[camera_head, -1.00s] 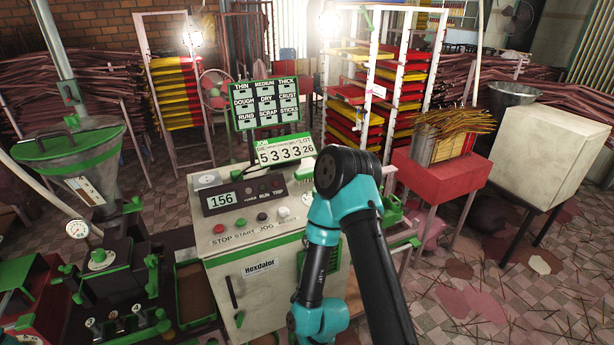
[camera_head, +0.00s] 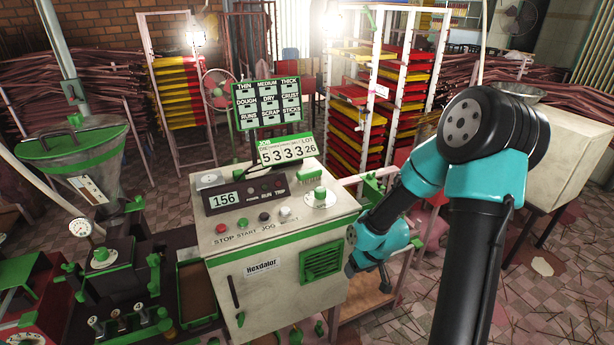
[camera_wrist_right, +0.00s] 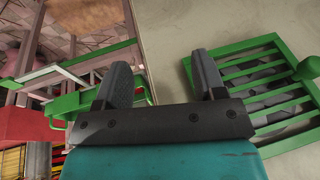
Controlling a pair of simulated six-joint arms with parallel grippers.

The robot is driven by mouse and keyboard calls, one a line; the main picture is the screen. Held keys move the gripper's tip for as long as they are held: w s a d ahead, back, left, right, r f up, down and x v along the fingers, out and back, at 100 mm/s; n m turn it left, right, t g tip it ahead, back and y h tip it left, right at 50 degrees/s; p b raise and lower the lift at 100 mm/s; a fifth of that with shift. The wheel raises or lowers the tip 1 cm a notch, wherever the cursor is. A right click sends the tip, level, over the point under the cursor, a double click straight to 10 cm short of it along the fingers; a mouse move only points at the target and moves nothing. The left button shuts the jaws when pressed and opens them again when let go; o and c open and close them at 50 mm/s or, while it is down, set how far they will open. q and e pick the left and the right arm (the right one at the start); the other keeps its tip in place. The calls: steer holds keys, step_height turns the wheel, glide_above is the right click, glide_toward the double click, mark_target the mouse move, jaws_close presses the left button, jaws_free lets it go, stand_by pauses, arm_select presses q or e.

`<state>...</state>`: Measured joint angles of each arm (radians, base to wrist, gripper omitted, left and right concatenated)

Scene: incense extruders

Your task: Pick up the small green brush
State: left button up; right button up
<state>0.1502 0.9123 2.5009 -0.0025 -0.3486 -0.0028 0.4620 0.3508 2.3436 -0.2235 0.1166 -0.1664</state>
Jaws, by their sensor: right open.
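Several small green parts show low in front of the control cabinet (camera_head: 285,245), too small to tell apart. My left gripper is not in view.
A green tray-like frame (camera_wrist_right: 62,105) and pale rails lie left of the fingers in the right wrist view. A hopper machine (camera_head: 75,165) stands left of the cabinet. Racks of red and yellow trays (camera_head: 355,125) stand behind. Tiled floor is open at the right.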

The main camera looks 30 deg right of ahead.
steer(key=w+d+r+h, duration=0.1)
steer(key=w+d+r, duration=0.2)
steer(key=d+r, duration=0.55)
steer(key=w+d+r+m, duration=0.2)
steer(key=w+r+m, duration=0.3)
steer(key=w+r, duration=0.7)
step_height(320, 180, up, 18)
steer(key=r+m+g, duration=0.1)
steer(key=m+g, duration=0.2)
steer(key=m, duration=0.9)
glide_above(308, 170)
steer(key=shift+f+h, duration=0.25)
steer(key=shift+h, duration=0.15)
step_height(308, 170, down, 12)
steer(key=shift+f, duration=0.15)
